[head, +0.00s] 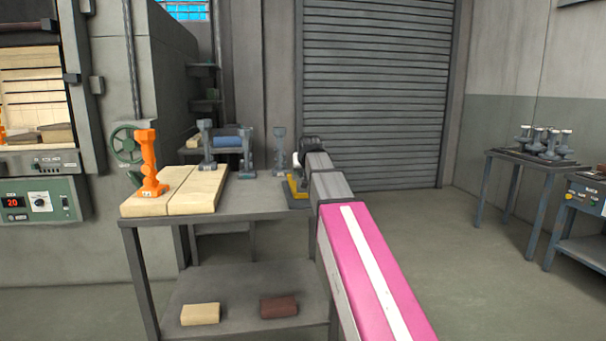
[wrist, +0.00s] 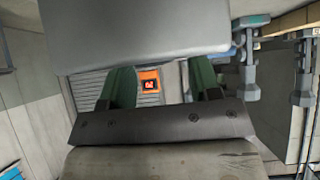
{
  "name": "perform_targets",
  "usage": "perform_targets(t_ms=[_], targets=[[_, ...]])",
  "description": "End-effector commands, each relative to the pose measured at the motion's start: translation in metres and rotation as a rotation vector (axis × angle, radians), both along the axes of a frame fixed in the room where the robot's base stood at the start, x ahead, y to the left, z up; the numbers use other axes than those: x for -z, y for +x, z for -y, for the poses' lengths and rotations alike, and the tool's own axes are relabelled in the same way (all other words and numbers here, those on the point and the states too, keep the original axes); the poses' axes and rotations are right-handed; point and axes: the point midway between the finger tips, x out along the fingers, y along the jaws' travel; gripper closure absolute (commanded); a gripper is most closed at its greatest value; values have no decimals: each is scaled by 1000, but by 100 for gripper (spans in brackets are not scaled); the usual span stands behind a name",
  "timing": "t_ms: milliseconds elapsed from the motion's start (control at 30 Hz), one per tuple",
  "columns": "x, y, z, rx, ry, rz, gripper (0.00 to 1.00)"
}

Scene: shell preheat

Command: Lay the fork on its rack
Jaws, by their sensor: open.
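I cannot clearly pick out the fork or its rack in either view. My gripper (head: 305,155) is at the far end of my pink and white arm, above the right end of the grey table (head: 262,192). A yellow item (head: 297,188) sits on the table beside and below it, partly hidden by my arm. In the wrist view my two green fingers (wrist: 160,82) are apart, with no held object visible between them. An orange square with a black mark (wrist: 150,80) shows in the gap. A large grey block fills the top of that view; I cannot tell what it is.
An orange column-like piece (head: 149,165) stands on pale boards (head: 194,190) at the table's left, with several grey posts (head: 247,152) behind. A furnace (head: 50,185) is at far left. A pale brick (head: 200,314) and reddish brick (head: 279,306) lie on the lower shelf.

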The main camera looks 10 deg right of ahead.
Motion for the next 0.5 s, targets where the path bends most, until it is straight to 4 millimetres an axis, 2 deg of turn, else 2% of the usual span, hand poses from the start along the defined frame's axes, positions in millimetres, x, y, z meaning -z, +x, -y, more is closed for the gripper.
perform_targets(t_ms=[33, 200, 500], targets=[[-7, -11, 0, 0, 0, 2, 43], [-30, -36, 0, 0, 0, 2, 43], [-59, -67, 0, 0, 0, 1, 43]])
